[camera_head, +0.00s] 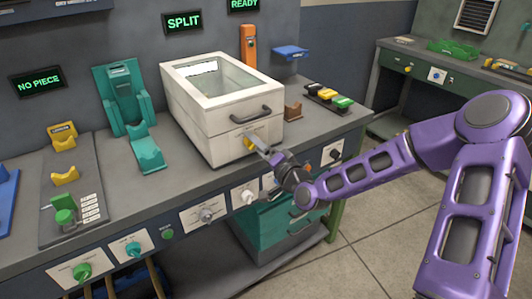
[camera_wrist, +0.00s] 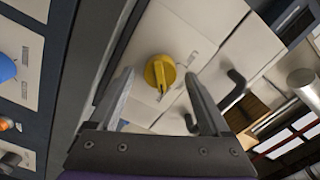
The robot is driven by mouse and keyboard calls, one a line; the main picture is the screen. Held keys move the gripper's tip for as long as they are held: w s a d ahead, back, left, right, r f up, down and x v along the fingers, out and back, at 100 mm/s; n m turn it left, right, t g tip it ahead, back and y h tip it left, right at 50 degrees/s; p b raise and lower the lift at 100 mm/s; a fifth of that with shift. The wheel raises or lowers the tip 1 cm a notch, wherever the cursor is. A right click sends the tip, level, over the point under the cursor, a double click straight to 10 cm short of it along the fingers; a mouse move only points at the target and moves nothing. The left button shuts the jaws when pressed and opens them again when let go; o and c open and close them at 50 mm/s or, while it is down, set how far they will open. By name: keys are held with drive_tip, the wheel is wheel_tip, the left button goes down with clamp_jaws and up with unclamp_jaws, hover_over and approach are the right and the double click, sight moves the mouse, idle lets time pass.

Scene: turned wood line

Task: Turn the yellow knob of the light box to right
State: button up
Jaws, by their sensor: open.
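The light box (camera_head: 205,125) is a white box with a glass top and a dark handle on its front, standing on the grey bench. Its yellow knob (camera_head: 249,143) is low on the front face, partly hidden by my gripper in the head view. In the wrist view the yellow knob (camera_wrist: 160,72) is round with a raised grip bar and a small pointer, on the white face (camera_wrist: 185,30). My gripper (camera_wrist: 158,88) is open, with one finger to each side of the knob. The fingers appear apart from it; exact depth is hard to tell.
The dark handle (camera_wrist: 233,90) is to the right of my fingers in the wrist view. Teal holders (camera_head: 125,97) stand left of the box. A brown block (camera_head: 293,110) and a tray of coloured pieces (camera_head: 328,98) are to its right. Several knobs line the bench front.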

drive_tip(key=p+v, duration=0.7)
drive_tip(key=v, duration=1)
drive_tip(key=shift+s+d, duration=0.1)
